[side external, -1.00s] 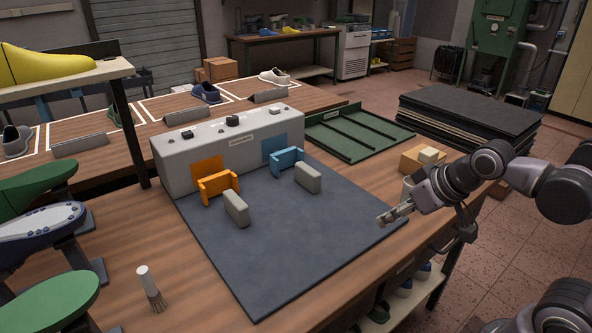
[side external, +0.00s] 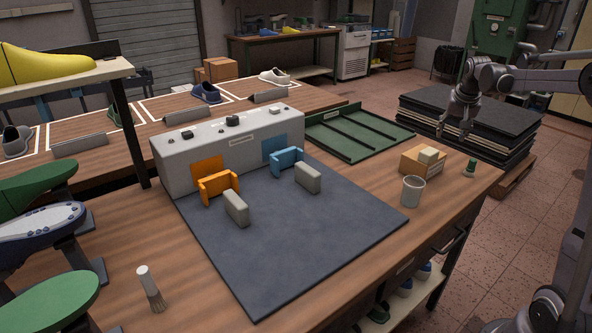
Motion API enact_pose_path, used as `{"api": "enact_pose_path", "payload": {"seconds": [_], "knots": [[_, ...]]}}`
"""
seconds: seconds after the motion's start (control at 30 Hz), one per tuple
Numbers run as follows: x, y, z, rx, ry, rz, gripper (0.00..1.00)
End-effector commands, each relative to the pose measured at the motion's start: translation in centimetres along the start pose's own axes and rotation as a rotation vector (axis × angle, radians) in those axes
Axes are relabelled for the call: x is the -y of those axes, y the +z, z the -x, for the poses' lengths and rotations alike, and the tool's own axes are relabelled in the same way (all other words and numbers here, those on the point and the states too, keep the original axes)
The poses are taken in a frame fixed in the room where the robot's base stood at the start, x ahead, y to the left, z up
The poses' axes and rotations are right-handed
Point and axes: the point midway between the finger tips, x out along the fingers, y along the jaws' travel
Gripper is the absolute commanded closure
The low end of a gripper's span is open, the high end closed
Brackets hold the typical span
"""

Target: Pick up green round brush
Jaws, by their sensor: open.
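A small green round brush (side external: 470,167) stands upright near the right corner of the wooden workbench, just right of a cardboard box. My gripper (side external: 453,138) is open and empty, pointing down. In the picture it appears above and a little left of the brush, clear of the bench top. How far it is from the brush in depth I cannot tell.
A cardboard box (side external: 423,162) with a pale block on it and a grey cup (side external: 413,191) stand left of the brush. A dark mat (side external: 290,240) lies mid-bench. Stacked dark sheets (side external: 520,125) lie behind.

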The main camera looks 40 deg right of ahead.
Motion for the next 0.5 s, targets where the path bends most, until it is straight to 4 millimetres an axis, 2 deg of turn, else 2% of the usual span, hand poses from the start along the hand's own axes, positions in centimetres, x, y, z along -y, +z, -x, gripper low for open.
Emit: {"api": "enact_pose_path", "payload": {"seconds": [0.03,0.2,0.33,0.5], "knots": [[-2.1,-1.5,-1.5,0.007,0.024,-0.048,0.50],[-7.2,-4.1,-4.8,0.027,0.079,-0.159,0.50],[-9.4,-4.9,-6.2,0.035,0.101,-0.204,0.50],[-10.2,-5.1,-7.7,0.038,0.107,-0.218,0.50]]}}
